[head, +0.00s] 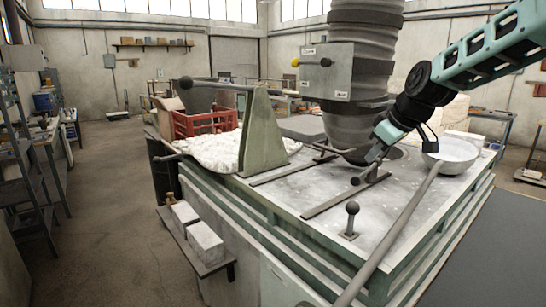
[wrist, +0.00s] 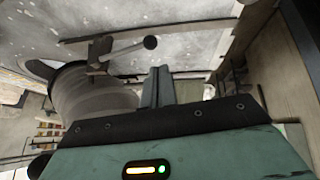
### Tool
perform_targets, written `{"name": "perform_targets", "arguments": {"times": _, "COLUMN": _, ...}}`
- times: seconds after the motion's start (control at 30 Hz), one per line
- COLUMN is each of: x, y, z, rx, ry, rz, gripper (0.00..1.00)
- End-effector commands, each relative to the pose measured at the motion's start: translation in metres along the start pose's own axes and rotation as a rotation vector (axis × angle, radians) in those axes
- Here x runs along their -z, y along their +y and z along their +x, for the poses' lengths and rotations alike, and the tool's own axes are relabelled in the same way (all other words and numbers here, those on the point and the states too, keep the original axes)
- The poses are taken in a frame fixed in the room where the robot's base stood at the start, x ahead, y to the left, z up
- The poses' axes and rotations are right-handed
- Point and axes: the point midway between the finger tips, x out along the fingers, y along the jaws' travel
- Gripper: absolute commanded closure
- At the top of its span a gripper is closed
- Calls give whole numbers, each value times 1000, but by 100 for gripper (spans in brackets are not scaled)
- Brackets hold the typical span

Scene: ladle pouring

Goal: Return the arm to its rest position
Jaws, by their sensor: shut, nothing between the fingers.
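My teal and black arm reaches in from the upper right of the head view. My gripper (head: 374,157) points down and to the left above the worktop, near the base of the ribbed column, and holds nothing. In the wrist view my gripper (wrist: 158,84) shows its fingers together with nothing between them. A ladle (head: 451,152) with a round grey bowl sits at the worktop's right side. Its long handle (head: 392,239) slants down and left to the bottom edge, apart from the gripper in the picture.
The ribbed column (head: 362,75) stands close behind my gripper. A ball-ended lever (head: 351,210) rises from the worktop (head: 290,212); another ball-ended lever (wrist: 150,43) shows in the wrist view. A red crate (head: 205,122) stands at the back left. Floor at left is clear.

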Motion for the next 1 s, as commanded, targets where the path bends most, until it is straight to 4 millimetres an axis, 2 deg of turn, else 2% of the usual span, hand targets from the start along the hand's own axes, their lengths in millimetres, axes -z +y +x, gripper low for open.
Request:
{"name": "perform_targets", "arguments": {"times": 0.03, "x": 0, "y": -30, "z": 4, "rx": 30, "ry": -17, "rz": -9, "gripper": 100}}
{"name": "perform_targets", "arguments": {"times": 0.13, "x": -11, "y": -97, "z": 10, "rx": 95, "ry": -72, "rz": -9, "gripper": 100}}
{"name": "perform_targets", "arguments": {"times": 0.2, "x": -25, "y": -147, "z": 11, "rx": 138, "ry": -121, "rz": -6, "gripper": 100}}
{"name": "perform_targets", "arguments": {"times": 0.27, "x": -42, "y": -189, "z": 10, "rx": 170, "ry": -167, "rz": -5, "gripper": 100}}
{"name": "perform_targets", "arguments": {"times": 0.3, "x": -55, "y": -215, "z": 7, "rx": 188, "ry": -199, "rz": -5, "gripper": 100}}
{"name": "perform_targets", "arguments": {"times": 0.4, "x": -96, "y": -275, "z": -2, "rx": 219, "ry": -284, "rz": -8, "gripper": 100}}
{"name": "perform_targets", "arguments": {"times": 0.5, "x": -142, "y": -322, "z": -14, "rx": 231, "ry": -369, "rz": -11, "gripper": 100}}
{"name": "perform_targets", "arguments": {"times": 0.6, "x": -186, "y": -352, "z": -26, "rx": 227, "ry": -441, "rz": -13, "gripper": 100}}
{"name": "perform_targets", "arguments": {"times": 0.73, "x": -225, "y": -370, "z": -37, "rx": 212, "ry": -500, "rz": -12, "gripper": 100}}
{"name": "perform_targets", "arguments": {"times": 0.83, "x": -239, "y": -375, "z": -41, "rx": 204, "ry": -520, "rz": -11, "gripper": 100}}
{"name": "perform_targets", "arguments": {"times": 1.0, "x": -242, "y": -376, "z": -42, "rx": 202, "ry": -526, "rz": -8, "gripper": 100}}
